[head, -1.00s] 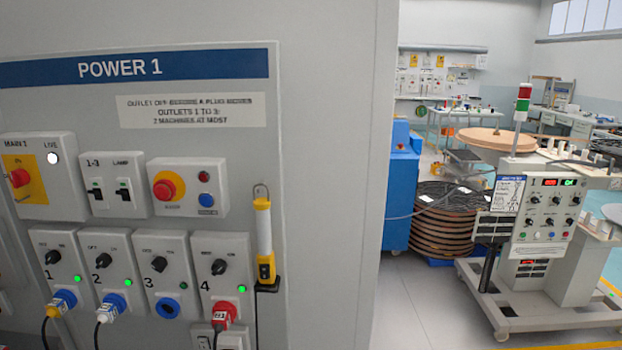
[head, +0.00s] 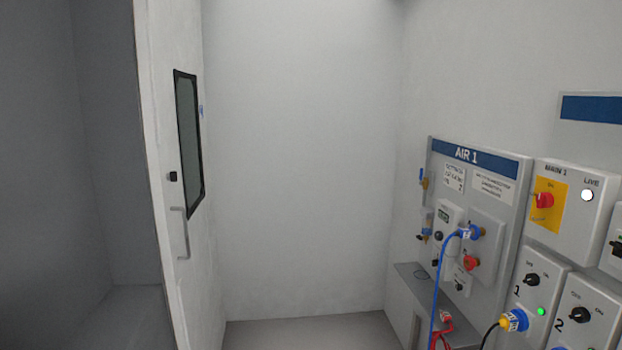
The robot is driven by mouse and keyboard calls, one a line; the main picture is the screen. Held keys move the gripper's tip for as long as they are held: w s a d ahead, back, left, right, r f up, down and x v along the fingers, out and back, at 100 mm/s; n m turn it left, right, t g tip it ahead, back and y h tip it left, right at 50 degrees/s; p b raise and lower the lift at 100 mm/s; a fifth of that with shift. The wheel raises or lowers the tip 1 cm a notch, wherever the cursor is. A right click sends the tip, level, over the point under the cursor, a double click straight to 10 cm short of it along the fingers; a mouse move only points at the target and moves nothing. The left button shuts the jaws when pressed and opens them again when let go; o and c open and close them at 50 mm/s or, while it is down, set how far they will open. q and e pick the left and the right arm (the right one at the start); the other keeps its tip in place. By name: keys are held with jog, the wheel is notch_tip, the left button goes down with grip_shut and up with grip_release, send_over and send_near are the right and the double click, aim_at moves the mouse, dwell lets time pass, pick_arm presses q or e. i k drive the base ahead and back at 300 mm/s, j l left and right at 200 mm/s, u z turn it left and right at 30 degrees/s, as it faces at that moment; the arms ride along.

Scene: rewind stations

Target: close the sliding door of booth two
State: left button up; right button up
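A pale sliding door (head: 185,265) stands at the left in the head view, seen at a steep angle. It has a dark-framed narrow window (head: 188,143), a small black latch (head: 173,177) and a grey vertical bar handle (head: 182,233). Left of its edge is a dark grey opening or recess (head: 105,150). No booth number shows, so I cannot tell whether this is booth two. Neither of my grippers is in view.
An AIR 1 panel (head: 476,158) with valves and a blue hose (head: 437,290) is on the right wall above a grey ledge (head: 405,285). Power boxes (head: 567,215) with a plugged cable stand at the far right. The floor (head: 310,330) between door and panel looks clear.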

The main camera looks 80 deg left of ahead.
aim_at(169, 43)
jog(key=u, duration=1.9)
jog(key=l+u, duration=0.1)
jog(key=u, duration=0.35)
jog(key=k+u, duration=0.1)
jog(key=u, duration=0.7)
jog(key=k, duration=0.05)
